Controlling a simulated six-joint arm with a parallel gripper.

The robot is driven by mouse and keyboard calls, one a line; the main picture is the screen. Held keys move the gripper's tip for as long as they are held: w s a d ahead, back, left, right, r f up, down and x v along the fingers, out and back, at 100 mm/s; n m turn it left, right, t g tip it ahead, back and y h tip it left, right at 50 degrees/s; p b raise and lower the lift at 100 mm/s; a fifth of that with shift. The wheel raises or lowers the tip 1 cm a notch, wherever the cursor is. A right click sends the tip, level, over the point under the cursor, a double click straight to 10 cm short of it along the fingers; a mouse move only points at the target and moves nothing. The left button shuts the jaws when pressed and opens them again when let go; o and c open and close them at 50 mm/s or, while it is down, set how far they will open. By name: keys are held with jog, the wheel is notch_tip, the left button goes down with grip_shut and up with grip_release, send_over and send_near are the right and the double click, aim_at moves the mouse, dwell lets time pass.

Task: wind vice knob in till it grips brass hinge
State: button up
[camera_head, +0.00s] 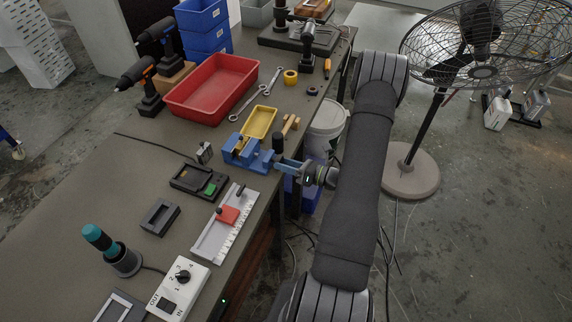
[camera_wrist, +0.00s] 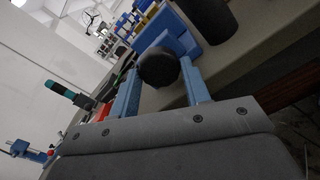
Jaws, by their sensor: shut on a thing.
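The blue vice (camera_head: 246,154) stands at the bench's right edge in the head view. Its blue body also shows in the wrist view (camera_wrist: 168,28). The round black vice knob (camera_wrist: 158,67) sits between the two blue fingers of my gripper (camera_wrist: 160,80), which is shut on it. In the head view my gripper (camera_head: 279,163) reaches the vice from the right, and its fingers mostly hide the knob. A small brass-coloured bit, perhaps the brass hinge (camera_head: 239,144), shows at the vice jaws. I cannot tell whether the jaws touch it.
A dark upright cylinder (camera_head: 278,144) stands close beside my fingers. A yellow tray (camera_head: 260,122) and a red bin (camera_head: 211,88) lie behind the vice. A black device with a green part (camera_head: 199,181) is in front. A white bucket (camera_head: 326,126) stands off the bench edge.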

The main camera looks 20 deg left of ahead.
jog(key=shift+m, duration=0.6)
jog(key=o, duration=1)
jog(key=shift+c, duration=0.2)
jog(key=d+n, duration=0.7)
jog(key=d, duration=1)
jog(key=shift+d, duration=0.2)
